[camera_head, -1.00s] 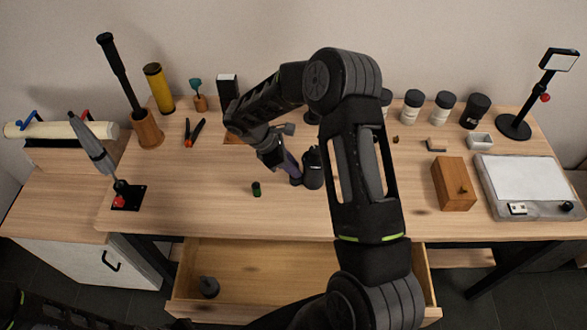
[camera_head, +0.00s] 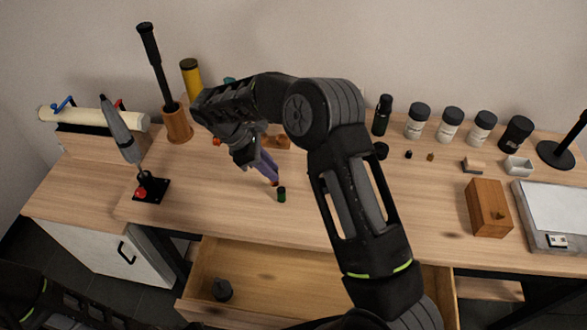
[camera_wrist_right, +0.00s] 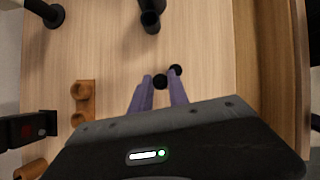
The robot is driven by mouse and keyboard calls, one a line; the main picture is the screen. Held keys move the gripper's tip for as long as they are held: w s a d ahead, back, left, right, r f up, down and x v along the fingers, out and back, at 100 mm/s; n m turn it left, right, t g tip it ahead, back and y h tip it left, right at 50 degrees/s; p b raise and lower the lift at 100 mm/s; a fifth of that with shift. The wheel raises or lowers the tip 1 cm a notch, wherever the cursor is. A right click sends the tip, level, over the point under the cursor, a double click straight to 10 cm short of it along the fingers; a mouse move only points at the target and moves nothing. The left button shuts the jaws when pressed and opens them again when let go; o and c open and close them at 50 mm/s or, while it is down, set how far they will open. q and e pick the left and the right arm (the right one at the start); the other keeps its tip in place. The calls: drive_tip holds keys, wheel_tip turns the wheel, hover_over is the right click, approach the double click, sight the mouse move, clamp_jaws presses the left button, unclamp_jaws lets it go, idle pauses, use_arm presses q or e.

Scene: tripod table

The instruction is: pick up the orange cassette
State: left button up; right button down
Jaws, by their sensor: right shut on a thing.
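My right gripper (camera_head: 271,177) is low over the middle of the table, with its purple fingers pointing down. It is shut on a small orange cassette (camera_head: 275,183); only a bit of orange shows at the fingertips. In the right wrist view the fingers (camera_wrist_right: 161,84) stand either side of a round black cap (camera_wrist_right: 160,82), apparently the cassette's top. A green cassette (camera_head: 281,194) stands right beside it. It also appears in the wrist view as a second black cap (camera_wrist_right: 176,70). I cannot tell whether the held cassette is off the table. My left gripper is not in view.
A dark cylinder (camera_wrist_right: 150,20) stands close by in the wrist view. A wooden holder (camera_wrist_right: 83,102) is to the left there. The open drawer (camera_head: 262,275) is below the table's front edge. A wooden box (camera_head: 487,208) and several jars stand on the right.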

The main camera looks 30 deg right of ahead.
drive_tip(key=shift+w+a+r+p, duration=0.1)
drive_tip(key=shift+w+a+p, duration=0.3)
drive_tip(key=shift+a, duration=0.6)
drive_tip(key=shift+w+a+p, duration=0.1)
drive_tip(key=shift+w+a, duration=0.45)
drive_tip(key=shift+a, duration=0.45)
